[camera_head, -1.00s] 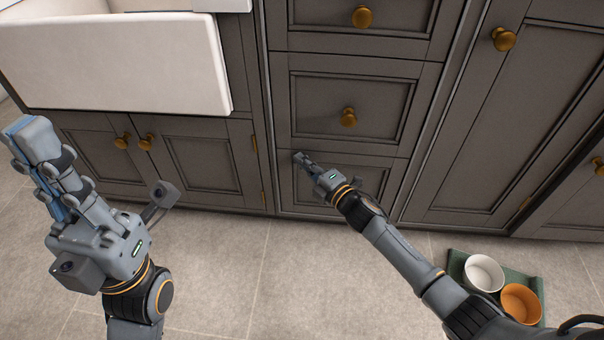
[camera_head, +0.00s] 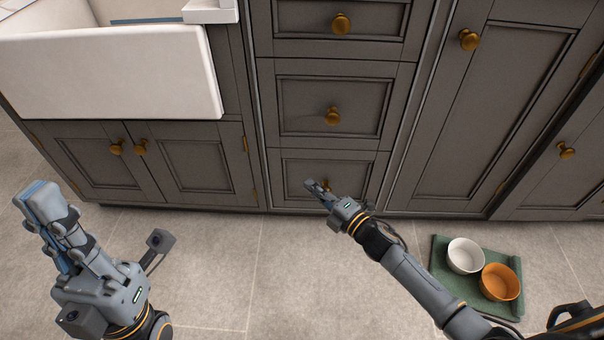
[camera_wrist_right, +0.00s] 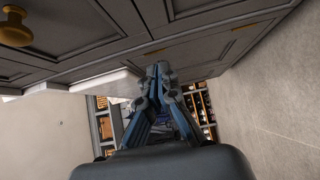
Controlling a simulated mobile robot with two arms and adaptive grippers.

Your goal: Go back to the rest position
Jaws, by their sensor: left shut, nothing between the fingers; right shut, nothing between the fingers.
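My left gripper (camera_head: 42,205) is at the left of the head view, shut and empty, raised above the tiled floor in front of the sink cabinet. My right gripper (camera_head: 312,186) is shut and empty in front of the bottom drawer (camera_head: 290,166). It partly covers that drawer's brass knob. In the right wrist view, the right gripper's fingers (camera_wrist_right: 158,80) are together with nothing between them. I cannot tell from the head view how far it is from the drawer front.
Grey cabinets with brass knobs line the back, with a white sink (camera_head: 110,75) at the left. On the floor at right, a green mat (camera_head: 445,262) bears a white bowl (camera_head: 465,256) and an orange bowl (camera_head: 501,283). The floor (camera_head: 240,270) between the arms is clear.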

